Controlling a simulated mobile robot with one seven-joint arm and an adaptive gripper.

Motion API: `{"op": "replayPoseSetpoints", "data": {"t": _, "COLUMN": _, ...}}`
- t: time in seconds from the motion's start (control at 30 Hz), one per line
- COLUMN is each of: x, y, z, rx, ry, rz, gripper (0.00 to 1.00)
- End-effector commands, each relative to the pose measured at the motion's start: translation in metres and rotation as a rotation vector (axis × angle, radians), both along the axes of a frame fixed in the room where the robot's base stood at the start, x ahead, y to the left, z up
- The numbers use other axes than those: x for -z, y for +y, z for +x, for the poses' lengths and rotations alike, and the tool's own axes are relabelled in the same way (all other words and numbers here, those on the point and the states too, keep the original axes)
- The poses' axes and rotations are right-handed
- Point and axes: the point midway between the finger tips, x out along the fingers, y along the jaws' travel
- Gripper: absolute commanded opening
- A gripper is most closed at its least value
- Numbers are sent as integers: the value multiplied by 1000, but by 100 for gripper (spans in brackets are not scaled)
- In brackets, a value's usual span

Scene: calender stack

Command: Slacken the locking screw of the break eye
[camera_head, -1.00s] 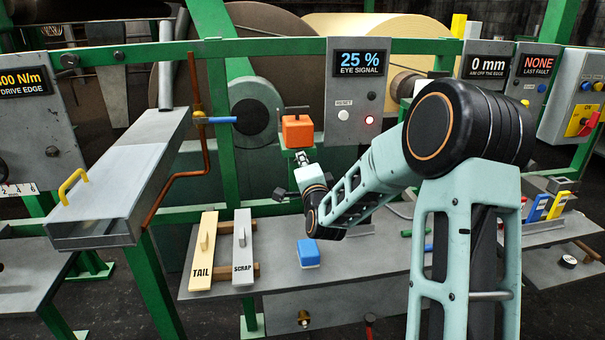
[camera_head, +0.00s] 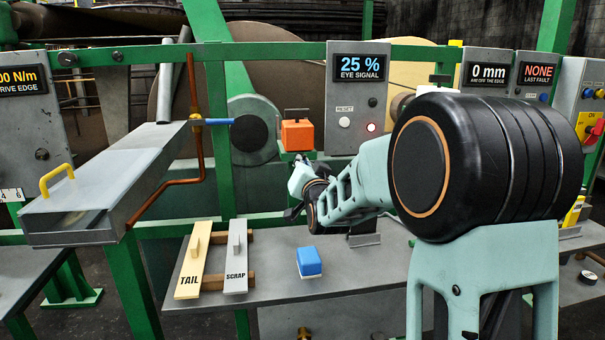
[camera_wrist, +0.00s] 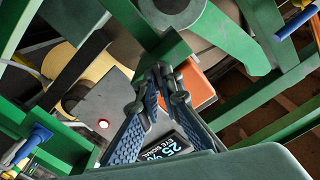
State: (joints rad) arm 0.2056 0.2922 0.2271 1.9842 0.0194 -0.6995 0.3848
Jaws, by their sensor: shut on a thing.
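The break eye is an orange box (camera_head: 297,135) with a dark top piece, on a green post at the back rail. The wrist view shows part of its orange side (camera_wrist: 198,85) beside my fingers. My gripper (camera_wrist: 168,76) is at the lower front of the box, its two fingers closed together at the tips on the locking screw. The screw itself is hidden between the fingertips. In the head view my gripper (camera_head: 299,163) is small and just below the box. The panel to its right (camera_head: 360,67) reads 25 % eye signal, with a red lamp lit.
Below is a grey bench (camera_head: 270,282) with a TAIL board (camera_head: 192,265), a SCRAP board (camera_head: 236,262) and a blue block (camera_head: 309,262). A grey chute (camera_head: 110,185) with a yellow handle stands left. A copper pipe (camera_head: 165,195) runs beside it.

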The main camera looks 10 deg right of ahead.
Motion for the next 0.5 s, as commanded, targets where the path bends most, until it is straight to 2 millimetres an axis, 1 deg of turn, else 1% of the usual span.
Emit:
{"op": "replayPoseSetpoints", "data": {"t": 0.2, "x": 1, "y": 0, "z": 0, "rx": -1, "ry": 0, "rz": -71, "gripper": 0}}
{"op": "replayPoseSetpoints", "data": {"t": 0.5, "x": 0, "y": 0, "z": 0, "rx": -1, "ry": 0, "rz": -97, "gripper": 0}}
